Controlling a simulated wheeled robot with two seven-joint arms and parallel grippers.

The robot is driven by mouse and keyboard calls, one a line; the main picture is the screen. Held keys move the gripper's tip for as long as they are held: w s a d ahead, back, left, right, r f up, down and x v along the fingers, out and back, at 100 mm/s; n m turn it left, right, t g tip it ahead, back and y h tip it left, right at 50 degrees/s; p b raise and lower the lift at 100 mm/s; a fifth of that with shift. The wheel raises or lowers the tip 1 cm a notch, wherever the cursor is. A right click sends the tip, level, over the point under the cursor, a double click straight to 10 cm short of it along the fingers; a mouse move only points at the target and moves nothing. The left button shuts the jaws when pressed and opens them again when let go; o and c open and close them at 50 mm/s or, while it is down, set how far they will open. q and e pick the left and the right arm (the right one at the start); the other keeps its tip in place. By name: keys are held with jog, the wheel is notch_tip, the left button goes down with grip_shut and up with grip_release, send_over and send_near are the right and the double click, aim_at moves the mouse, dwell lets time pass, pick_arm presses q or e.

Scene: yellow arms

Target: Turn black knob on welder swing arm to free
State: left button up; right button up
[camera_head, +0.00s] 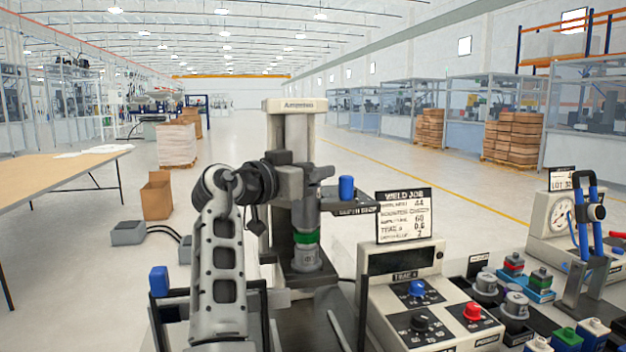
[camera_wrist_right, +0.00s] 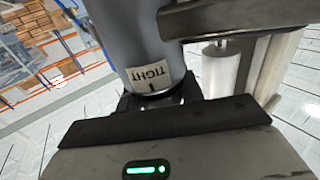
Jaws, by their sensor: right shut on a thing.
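The welder (camera_head: 290,130) stands at the centre of the head view, with a pale column and a grey spindle with a green band (camera_head: 305,237). My right arm rises from below, and my right gripper (camera_head: 303,178) is at the welder's upper part, beside the column. In the wrist view a grey cylinder (camera_wrist_right: 135,40) bears an upside-down "TIGHT" label and a short dark mark. My right gripper (camera_wrist_right: 165,100) is shut on the black knob at the cylinder's end. The knob is mostly hidden behind the gripper body. My left gripper is not in view.
A depth-stop plate with a blue cap (camera_head: 346,187) juts out right of the gripper. A control box with knobs (camera_head: 421,289) and a weld job sign (camera_head: 403,215) stand to the right. Another blue cap (camera_head: 159,280) is left of my arm. A pale bar (camera_wrist_right: 240,17) lies close in the wrist view.

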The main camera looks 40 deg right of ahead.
jog(key=n+t, duration=0.3)
jog(key=t, duration=0.1)
jog(key=shift+w+t+y, duration=0.15)
jog(key=shift+t+y, duration=0.15)
jog(key=shift+y, duration=0.1)
jog(key=shift+w+a+r+n+t+y+p, duration=0.1)
jog(key=shift+r+n+t+y+p, duration=0.1)
jog(key=shift+n+t+y+p, duration=0.55)
jog(key=n+t+p, duration=0.1)
jog(key=t, duration=0.1)
jog(key=n+t+y+p, duration=0.1)
jog(key=t, duration=0.1)
jog(key=shift+w+n+y, duration=0.1)
jog(key=shift+n+y, duration=0.15)
jog(key=shift+w+a+f+n+t+y+p, duration=0.1)
jog(key=shift+n+t+y+p, duration=0.9)
jog(key=shift+p, duration=0.25)
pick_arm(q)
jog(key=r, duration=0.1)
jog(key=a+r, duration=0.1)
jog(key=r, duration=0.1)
pick_arm(e)
jog(key=shift+w+f+t, duration=0.1)
jog(key=shift+t, duration=0.15)
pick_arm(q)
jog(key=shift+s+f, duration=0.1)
pick_arm(e)
jog(key=o, duration=1)
